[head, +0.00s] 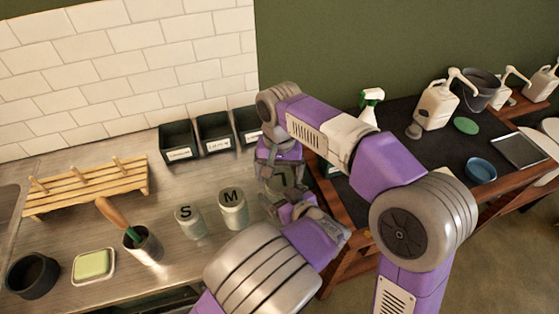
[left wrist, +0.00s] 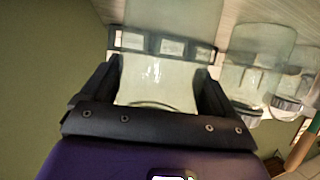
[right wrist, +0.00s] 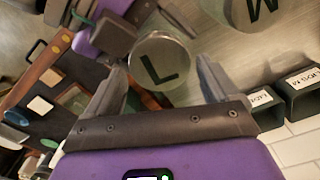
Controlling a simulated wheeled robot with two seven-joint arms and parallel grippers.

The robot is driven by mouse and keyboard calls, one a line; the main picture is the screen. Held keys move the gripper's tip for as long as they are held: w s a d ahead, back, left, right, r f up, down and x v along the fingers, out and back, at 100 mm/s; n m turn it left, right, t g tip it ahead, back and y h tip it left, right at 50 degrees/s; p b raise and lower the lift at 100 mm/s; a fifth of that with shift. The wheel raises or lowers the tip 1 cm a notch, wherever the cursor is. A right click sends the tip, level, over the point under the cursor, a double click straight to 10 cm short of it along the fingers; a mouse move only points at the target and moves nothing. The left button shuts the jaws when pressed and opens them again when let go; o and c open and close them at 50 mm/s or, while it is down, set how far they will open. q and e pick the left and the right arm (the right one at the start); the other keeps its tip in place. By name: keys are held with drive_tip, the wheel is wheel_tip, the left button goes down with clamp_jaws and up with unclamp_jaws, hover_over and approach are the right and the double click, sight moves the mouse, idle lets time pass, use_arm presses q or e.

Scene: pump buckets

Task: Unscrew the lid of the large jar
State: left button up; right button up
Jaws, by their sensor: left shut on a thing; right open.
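The large jar stands at the right end of the steel counter; its round lid, marked L (right wrist: 160,62), shows in the right wrist view. In the head view the jar (head: 285,177) is mostly hidden by my grippers. My left gripper (head: 288,207) is shut on the jar's body from the near side. In the left wrist view the pale glassy body (left wrist: 158,78) fills the space between the fingers. My right gripper (head: 278,166) is open above the jar and points down. In the right wrist view its fingers (right wrist: 163,85) are spread either side of the lid, apart from it.
The M jar (head: 232,207) and S jar (head: 189,221) stand left of the large jar. Black labelled bins (head: 216,136) line the wall behind. A utensil cup (head: 143,246) and soap dish (head: 93,267) are farther left. A dark table (head: 440,170) with pump bottles is at right.

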drive_tip(key=shift+f, duration=0.65)
drive_tip(key=c, duration=0.9)
drive_tip(key=n, duration=1.3)
drive_tip(key=shift+r+n, duration=0.1)
drive_tip(key=shift+n, duration=0.3)
drive_tip(key=o, duration=1.1)
drive_tip(key=shift+o, duration=0.2)
